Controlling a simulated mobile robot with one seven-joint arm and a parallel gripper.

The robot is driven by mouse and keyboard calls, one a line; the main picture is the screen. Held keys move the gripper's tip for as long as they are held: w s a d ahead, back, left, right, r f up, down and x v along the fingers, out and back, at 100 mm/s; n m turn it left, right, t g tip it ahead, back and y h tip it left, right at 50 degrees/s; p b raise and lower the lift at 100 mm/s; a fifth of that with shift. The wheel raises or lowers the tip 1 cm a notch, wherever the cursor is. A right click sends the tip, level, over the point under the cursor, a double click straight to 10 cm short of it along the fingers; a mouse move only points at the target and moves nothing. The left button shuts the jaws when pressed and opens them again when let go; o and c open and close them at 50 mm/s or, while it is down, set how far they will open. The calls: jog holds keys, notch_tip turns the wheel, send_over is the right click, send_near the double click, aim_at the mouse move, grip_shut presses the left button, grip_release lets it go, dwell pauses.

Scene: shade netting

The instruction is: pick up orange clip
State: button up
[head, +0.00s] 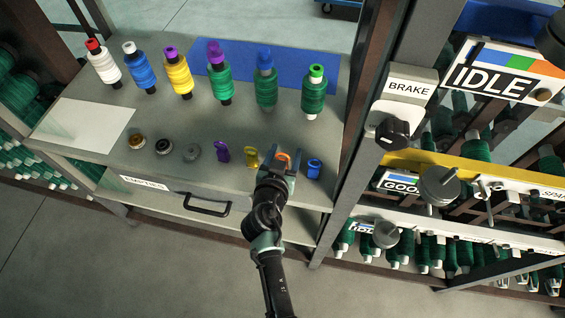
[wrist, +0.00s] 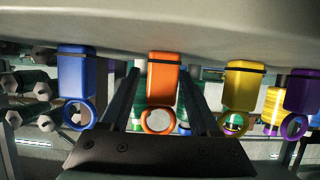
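The orange clip (head: 283,159) stands near the front edge of the grey table, in a row with the purple clip (head: 222,152), yellow clip (head: 252,157) and blue clip (head: 314,168). My gripper (head: 282,168) is at the orange clip and partly hides it in the head view. In the wrist view, which looks upside down, the orange clip (wrist: 163,82) shows between the two fingers of my gripper (wrist: 160,100). Gaps show on both sides of the clip, so the gripper is open. The blue clip (wrist: 75,85) and yellow clip (wrist: 241,85) are outside the fingers.
Several coloured spools stand along the back of the table, including a yellow spool (head: 179,75). Small round caps (head: 163,147) lie left of the clips. A post (head: 352,140) and a machine panel (head: 408,92) are close on the right. A drawer handle (head: 207,207) is below the table edge.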

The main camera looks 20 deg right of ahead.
grip_shut()
